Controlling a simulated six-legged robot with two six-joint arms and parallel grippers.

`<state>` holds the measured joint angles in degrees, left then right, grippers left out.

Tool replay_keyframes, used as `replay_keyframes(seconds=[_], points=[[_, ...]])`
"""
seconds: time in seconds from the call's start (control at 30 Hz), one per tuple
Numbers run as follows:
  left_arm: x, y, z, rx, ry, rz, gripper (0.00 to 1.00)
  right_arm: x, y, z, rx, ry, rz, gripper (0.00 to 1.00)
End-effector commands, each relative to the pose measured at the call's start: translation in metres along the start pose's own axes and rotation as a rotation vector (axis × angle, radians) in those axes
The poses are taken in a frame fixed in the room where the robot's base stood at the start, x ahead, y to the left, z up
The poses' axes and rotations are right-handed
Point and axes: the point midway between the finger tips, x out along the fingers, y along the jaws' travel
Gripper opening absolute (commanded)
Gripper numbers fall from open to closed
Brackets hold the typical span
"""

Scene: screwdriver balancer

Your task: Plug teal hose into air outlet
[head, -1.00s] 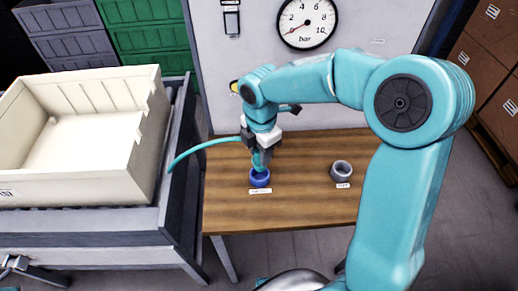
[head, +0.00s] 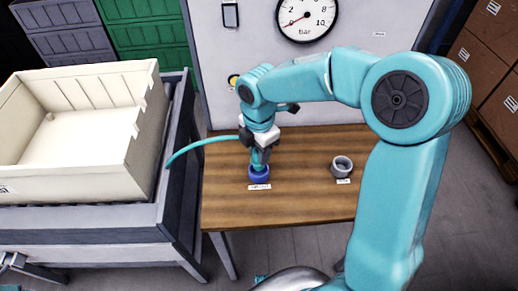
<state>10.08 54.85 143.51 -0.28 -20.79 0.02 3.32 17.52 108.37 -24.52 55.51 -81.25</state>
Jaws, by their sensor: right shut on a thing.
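The teal hose (head: 200,144) arcs in from the left, over the edge of the wooden table, to my right gripper (head: 259,156). My right gripper points down and is shut on the hose near its end. The hose end is directly at the blue ring-shaped outlet (head: 259,176), which stands on the table with a white label in front. The gripper and hose hide the outlet's opening, so I cannot tell how deep the end sits. A grey ring-shaped outlet (head: 342,166) with its own label stands empty to the right. My left gripper does not show clearly.
A cream crate (head: 85,185) stands on a grey bench to the left of the wooden table (head: 300,203). A white panel with a pressure gauge (head: 307,17) stands behind, its red needle near 0. Cardboard boxes (head: 487,60) are at the right. The table's front is clear.

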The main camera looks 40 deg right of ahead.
Motion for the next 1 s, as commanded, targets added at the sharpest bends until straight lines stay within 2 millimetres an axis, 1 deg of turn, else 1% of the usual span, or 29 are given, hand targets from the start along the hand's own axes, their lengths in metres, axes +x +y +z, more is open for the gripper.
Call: replay_keyframes(seconds=[1.0], points=[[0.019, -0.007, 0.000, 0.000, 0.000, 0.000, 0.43, 0.028, 0.000, 0.000, 0.000, 0.000, 0.000, 0.01]])
